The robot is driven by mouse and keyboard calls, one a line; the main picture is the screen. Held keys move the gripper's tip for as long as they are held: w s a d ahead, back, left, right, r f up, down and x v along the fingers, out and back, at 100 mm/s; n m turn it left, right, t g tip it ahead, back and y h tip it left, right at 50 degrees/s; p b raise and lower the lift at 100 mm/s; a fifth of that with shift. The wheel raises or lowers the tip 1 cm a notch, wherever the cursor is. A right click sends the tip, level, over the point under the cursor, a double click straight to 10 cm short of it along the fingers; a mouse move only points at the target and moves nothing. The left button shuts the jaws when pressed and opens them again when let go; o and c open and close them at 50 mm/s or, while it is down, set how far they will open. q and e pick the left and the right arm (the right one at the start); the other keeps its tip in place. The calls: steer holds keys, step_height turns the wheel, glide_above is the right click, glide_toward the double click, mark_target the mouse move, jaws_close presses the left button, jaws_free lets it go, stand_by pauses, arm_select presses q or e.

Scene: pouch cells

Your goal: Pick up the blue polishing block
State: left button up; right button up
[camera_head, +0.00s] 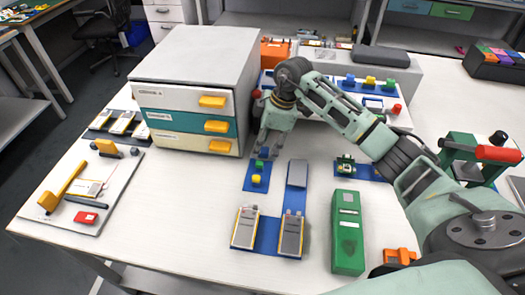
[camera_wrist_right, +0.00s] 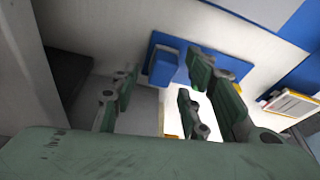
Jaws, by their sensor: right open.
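A blue block (camera_wrist_right: 163,66) stands on a blue strip in the right wrist view, between the spread fingers of my right gripper (camera_wrist_right: 166,70). The fingers do not appear to touch it. In the head view my right gripper (camera_head: 270,150) is open, pointing down at the far end of a small blue mat (camera_head: 248,184). The gripper hides most of the mat's far end there. A yellow block (camera_wrist_right: 229,76) shows behind a finger in the wrist view. My left gripper is out of view.
A drawer cabinet (camera_head: 194,90) stands close left of my right gripper. A grey block (camera_head: 297,173), pouch cells (camera_head: 245,229) and a green device (camera_head: 347,232) lie in front. Another blue block (camera_head: 350,80) sits in a coloured row behind.

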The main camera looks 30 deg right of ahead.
mark_target(264, 149)
steer(key=shift+a+f, duration=0.15)
steer(key=shift+f, duration=0.25)
steer(key=c, duration=0.6)
jaws_close()
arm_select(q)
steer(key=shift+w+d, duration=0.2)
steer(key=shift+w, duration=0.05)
arm_select(e)
steer(key=shift+r, duration=0.15)
arm_select(q)
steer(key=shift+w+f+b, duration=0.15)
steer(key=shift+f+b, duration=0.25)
steer(key=shift+b, duration=0.1)
arm_select(e)
step_height(264, 149, up, 10)
